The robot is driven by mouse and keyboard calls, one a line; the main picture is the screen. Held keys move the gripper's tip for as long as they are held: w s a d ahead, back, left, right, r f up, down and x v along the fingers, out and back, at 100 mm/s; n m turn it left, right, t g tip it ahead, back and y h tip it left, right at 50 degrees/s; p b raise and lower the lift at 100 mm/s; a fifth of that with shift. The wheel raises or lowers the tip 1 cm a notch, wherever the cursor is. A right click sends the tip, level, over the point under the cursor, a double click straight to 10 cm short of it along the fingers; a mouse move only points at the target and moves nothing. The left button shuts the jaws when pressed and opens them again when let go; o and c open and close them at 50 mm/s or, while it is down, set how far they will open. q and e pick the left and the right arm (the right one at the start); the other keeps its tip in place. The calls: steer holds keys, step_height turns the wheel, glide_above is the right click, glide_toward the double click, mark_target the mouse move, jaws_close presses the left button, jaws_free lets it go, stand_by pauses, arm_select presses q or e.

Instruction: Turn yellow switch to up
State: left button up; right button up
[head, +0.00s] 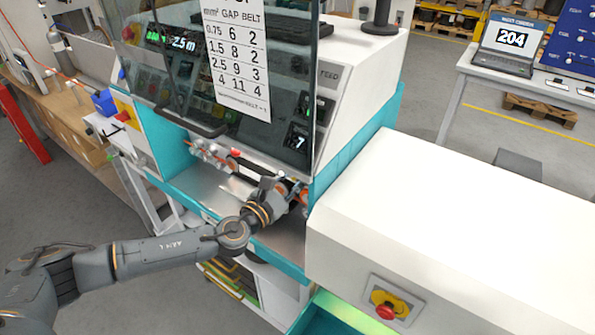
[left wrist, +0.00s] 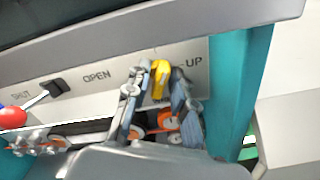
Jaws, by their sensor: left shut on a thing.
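The yellow switch (left wrist: 160,80) is on the grey panel (left wrist: 110,77) in the left wrist view, just left of the printed word "UP". My left gripper (left wrist: 158,78) has one finger on each side of it and is shut on it. The lever stands nearly upright in that picture; its exact setting is hard to tell. In the head view my left gripper (head: 286,188) reaches under the front of the machine (head: 352,80), and the switch cannot be made out there. My right gripper is not in view.
A clear guard with a paper chart (head: 235,55) hangs above my gripper. A white housing (head: 450,215) with a red stop button (head: 386,311) stands at right.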

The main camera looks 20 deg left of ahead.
arm_select(q)
steer(key=m, duration=1.1)
steer(key=o, duration=1.1)
steer(key=shift+c, duration=0.2)
steer(key=v, duration=0.8)
